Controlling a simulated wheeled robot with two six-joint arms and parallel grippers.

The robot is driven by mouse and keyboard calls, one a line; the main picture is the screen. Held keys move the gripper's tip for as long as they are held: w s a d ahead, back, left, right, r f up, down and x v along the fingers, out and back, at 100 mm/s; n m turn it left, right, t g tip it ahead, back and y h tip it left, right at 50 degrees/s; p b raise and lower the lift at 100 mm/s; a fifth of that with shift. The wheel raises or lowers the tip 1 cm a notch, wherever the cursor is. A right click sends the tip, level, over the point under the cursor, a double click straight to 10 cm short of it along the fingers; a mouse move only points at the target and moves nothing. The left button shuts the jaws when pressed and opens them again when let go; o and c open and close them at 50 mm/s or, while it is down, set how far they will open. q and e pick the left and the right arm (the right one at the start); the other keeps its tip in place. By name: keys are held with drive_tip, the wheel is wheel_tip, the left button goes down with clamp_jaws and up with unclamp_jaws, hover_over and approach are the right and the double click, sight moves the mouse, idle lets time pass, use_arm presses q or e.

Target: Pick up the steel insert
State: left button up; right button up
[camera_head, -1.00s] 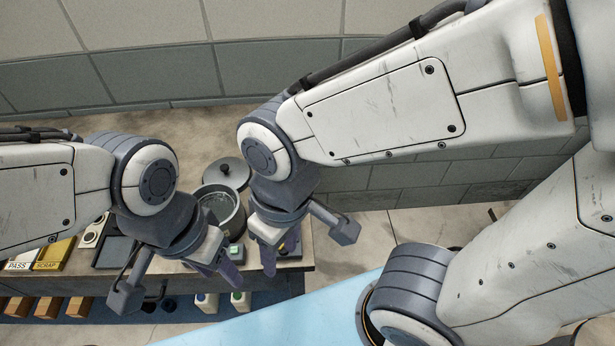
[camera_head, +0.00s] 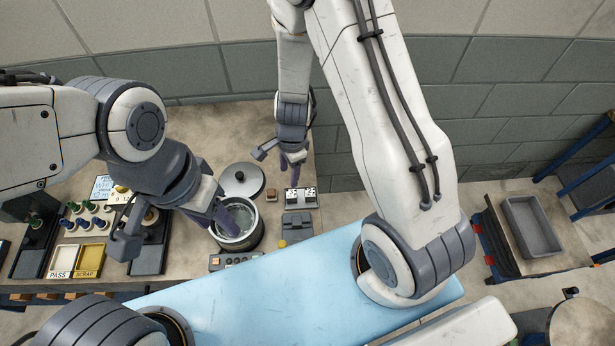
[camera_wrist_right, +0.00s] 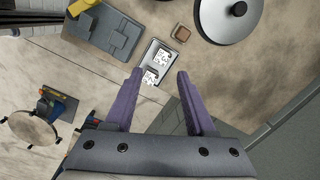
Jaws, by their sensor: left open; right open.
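No piece shows clearly enough for me to name it the steel insert. A small plate with two black-and-white marked squares (camera_head: 300,198) lies on the table; in the right wrist view the plate (camera_wrist_right: 150,82) has a metallic rim. A small brown block (camera_head: 271,194) sits beside it and also shows in the right wrist view (camera_wrist_right: 181,34). My right gripper (camera_head: 293,178) is open and empty, above the table behind the plate. In the right wrist view its fingertips (camera_wrist_right: 158,73) appear on either side of the plate.
A steel pot (camera_head: 242,234) stands near the front edge, with its lid (camera_head: 242,180) lying behind it. A grey block-like device (camera_head: 297,226) is in front of the plate. PASS (camera_head: 62,260) and SCRAP (camera_head: 89,261) trays are at left. A grey bin (camera_head: 531,226) stands on another table at right.

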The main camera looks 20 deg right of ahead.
sight(310, 192)
drive_tip(key=d+f+m, duration=0.1)
drive_tip(key=d, duration=0.1)
drive_tip(key=d+f+m+p, duration=0.1)
drive_tip(key=d+f+m, duration=0.1)
drive_tip(key=d+f+m+h, duration=0.1)
drive_tip(key=m, duration=0.1)
drive_tip(key=shift+s+d+f, duration=0.2)
drive_tip(key=shift+d, duration=0.2)
wheel_tip(310, 192, down, 10)
drive_tip(key=b, duration=0.9)
drive_tip(key=shift+f+b, duration=0.15)
drive_tip(key=shift+b, duration=0.25)
use_arm(q)
wheel_tip(310, 192, down, 7)
drive_tip(key=shift+f, duration=0.15)
drive_tip(key=shift+d, duration=0.1)
use_arm(e)
clamp_jaws()
